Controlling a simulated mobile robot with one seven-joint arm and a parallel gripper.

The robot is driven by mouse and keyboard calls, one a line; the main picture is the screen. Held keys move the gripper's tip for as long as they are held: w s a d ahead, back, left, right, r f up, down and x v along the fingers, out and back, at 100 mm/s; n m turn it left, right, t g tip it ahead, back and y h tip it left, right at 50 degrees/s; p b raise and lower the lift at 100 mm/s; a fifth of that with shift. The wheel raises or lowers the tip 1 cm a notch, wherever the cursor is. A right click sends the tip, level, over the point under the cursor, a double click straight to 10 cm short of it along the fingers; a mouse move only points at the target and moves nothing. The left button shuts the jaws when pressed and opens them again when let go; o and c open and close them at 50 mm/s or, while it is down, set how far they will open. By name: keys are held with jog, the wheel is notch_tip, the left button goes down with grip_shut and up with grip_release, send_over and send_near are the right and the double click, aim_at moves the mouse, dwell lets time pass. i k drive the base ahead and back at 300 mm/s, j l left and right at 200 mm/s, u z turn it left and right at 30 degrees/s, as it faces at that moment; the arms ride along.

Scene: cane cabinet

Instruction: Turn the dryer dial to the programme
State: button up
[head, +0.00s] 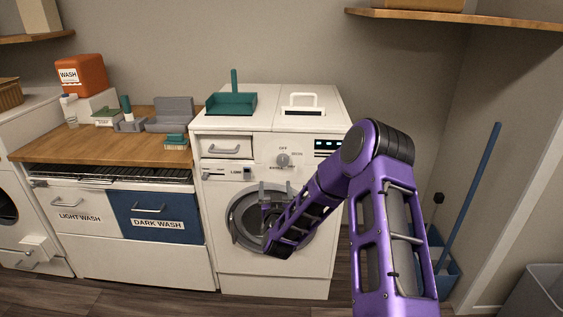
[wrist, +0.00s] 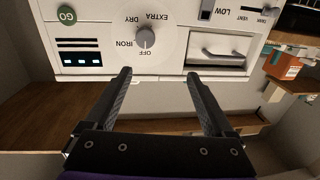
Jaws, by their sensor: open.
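The dryer (head: 270,262) is a white front-loading machine with a round door (head: 240,217). Its grey dial (head: 283,160) sits on the upper front panel; it also shows in the wrist view (wrist: 146,38), upside down. Labels OFF, IRON and EXTRA DRY stand around the dial. I cannot tell clearly which label its pointer faces. My gripper (head: 275,188) is in front of the dryer, below the dial in the head view. In the wrist view my gripper (wrist: 160,76) has two dark fingers spread apart with nothing between them. The fingers appear apart from the dial.
A lit display (wrist: 80,60) and green GO button (wrist: 67,14) sit beside the dial. A drawer handle (wrist: 222,55) and LOW slider (wrist: 206,10) are on its other side. A teal dustpan (head: 232,103) lies on top. A blue-handled tool (head: 470,195) leans at right.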

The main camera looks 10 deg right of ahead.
aim_at(283, 160)
jog(key=i+l, duration=0.25)
jog(key=i, duration=0.15)
jog(key=i+l, duration=0.25)
jog(key=i, duration=0.15)
